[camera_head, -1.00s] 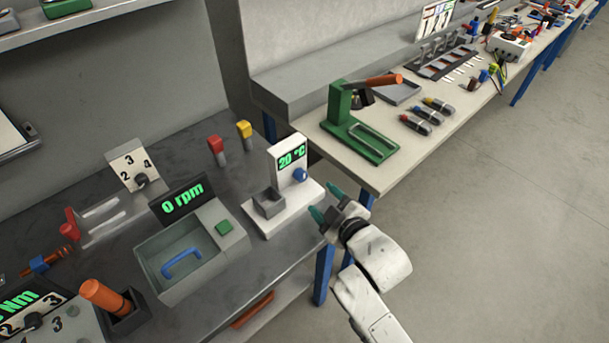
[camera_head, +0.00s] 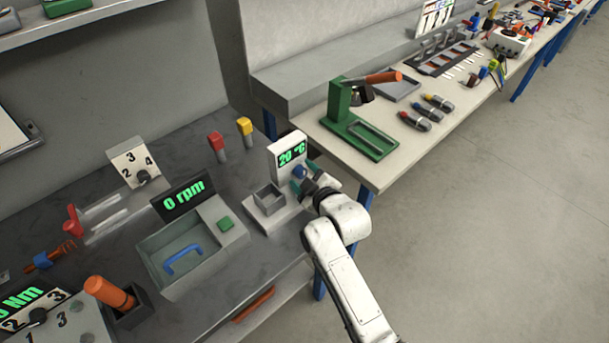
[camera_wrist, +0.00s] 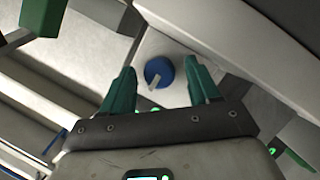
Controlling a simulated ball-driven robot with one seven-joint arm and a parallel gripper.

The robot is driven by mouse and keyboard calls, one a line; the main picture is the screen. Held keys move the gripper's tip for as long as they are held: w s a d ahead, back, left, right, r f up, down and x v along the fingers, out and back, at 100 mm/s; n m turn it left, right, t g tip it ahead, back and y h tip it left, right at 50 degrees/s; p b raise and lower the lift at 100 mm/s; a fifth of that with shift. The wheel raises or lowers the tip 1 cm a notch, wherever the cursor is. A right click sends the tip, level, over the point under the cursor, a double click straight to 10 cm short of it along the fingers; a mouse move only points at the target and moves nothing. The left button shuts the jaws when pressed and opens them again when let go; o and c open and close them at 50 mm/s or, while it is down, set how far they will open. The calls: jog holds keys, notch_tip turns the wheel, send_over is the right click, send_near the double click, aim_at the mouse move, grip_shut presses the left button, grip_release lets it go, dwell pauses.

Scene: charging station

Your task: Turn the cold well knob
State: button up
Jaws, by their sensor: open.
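The cold well (camera_head: 283,150) is a white unit with a green "20 °C" display and a small grey open box (camera_head: 268,198) on its base. Its blue round knob (camera_head: 299,172) is on the front face, below and right of the display. In the wrist view the blue knob (camera_wrist: 159,73) shows a pale pointer and lies between and beyond the fingertips. My gripper (camera_head: 305,178) has green fingers, is open and is at the knob, one finger on each side. In the wrist view my gripper (camera_wrist: 160,80) is empty; I cannot tell whether a finger touches the knob.
Left of the cold well stand a grey basin (camera_head: 180,255) with a blue handle and a "0 rpm" display (camera_head: 184,196). Red (camera_head: 217,145) and yellow (camera_head: 245,130) levers stand behind. A green press (camera_head: 355,125) is on the bench at right.

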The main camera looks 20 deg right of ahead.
jog(key=shift+c, duration=0.3)
jog(key=c, duration=1)
jog(key=m, duration=0.1)
jog(key=m+g+y, duration=0.1)
jog(key=shift+d+r+m, duration=0.1)
jog(key=shift+d+m, duration=0.05)
jog(key=shift+m, duration=0.15)
jog(key=m+y, duration=0.1)
jog(key=m+g+y+b, duration=0.1)
jog(key=m, duration=0.1)
jog(key=shift+w+d+m+y, duration=0.1)
jog(key=shift+d+m+y, duration=0.05)
jog(key=shift+m+y, duration=0.2)
jog(key=m+y+b, duration=0.2)
jog(key=m, duration=0.1)
jog(key=shift+d, duration=0.15)
jog(key=shift+w+d+f+m+y+b, duration=0.15)
jog(key=shift+m+y+b, duration=0.45)
jog(key=shift+m, duration=0.35)
jog(key=shift+s+a+f+m+y+b, duration=0.1)
jog(key=shift+m+y+b, duration=0.5)
jog(key=shift+m, duration=0.3)
